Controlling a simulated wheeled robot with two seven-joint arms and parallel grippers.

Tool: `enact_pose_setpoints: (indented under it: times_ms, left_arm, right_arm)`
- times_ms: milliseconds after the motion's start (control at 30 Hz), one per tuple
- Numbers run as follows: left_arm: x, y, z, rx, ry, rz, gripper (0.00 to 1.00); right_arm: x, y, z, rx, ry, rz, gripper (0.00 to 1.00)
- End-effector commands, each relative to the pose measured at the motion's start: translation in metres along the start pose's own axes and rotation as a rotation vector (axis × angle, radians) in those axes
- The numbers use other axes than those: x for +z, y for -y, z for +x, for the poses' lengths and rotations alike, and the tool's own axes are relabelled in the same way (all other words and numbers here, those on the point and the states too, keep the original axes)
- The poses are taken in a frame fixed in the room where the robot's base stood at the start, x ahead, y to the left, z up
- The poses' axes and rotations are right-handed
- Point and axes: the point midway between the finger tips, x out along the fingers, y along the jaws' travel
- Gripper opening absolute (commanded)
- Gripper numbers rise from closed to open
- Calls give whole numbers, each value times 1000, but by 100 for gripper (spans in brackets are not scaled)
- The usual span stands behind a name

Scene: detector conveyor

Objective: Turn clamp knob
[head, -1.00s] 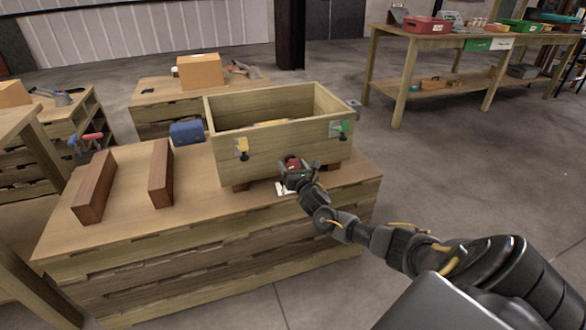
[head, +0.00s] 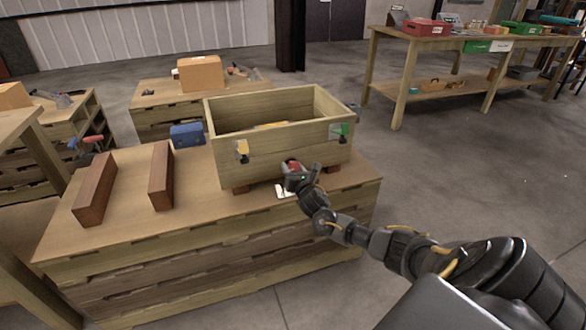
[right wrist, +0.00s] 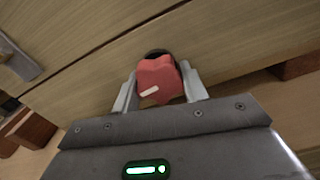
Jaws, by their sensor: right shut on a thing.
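A red clamp knob (right wrist: 158,80) sits against the front wall of a wooden box in the right wrist view, with a pale mark on its face. My right gripper (right wrist: 160,90) is shut on it, one finger on each side. In the head view the red knob (head: 293,166) shows just above my right gripper (head: 297,176), low on the front of the wooden box (head: 285,155). A yellow clamp (head: 242,150) and a green clamp (head: 340,131) are on the same front wall. My left gripper is not in view.
The box stands on dark red blocks on a wooden workbench (head: 130,225). Two brown beams (head: 95,190) and a blue case (head: 187,134) are at its left. A white paper (head: 286,190) lies below the knob. Open floor is at the right.

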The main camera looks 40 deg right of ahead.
Motion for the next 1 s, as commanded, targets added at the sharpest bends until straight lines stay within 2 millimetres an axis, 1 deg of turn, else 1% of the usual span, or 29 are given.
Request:
enact_pose_setpoints:
  times_ms: [67,267,500,700,1000]
  left_arm:
    - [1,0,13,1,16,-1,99]
    - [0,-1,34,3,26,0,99]
    - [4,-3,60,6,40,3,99]
    - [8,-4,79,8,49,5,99]
    - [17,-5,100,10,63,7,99]
  right_arm:
    - [2,-1,0,0,-1,44,20]
    - [2,-2,0,-1,-2,203,20]
    - [2,-3,0,-1,-1,431,20]
    - [2,-4,0,-1,-1,621,20]
    - [3,-5,0,-1,0,907,20]
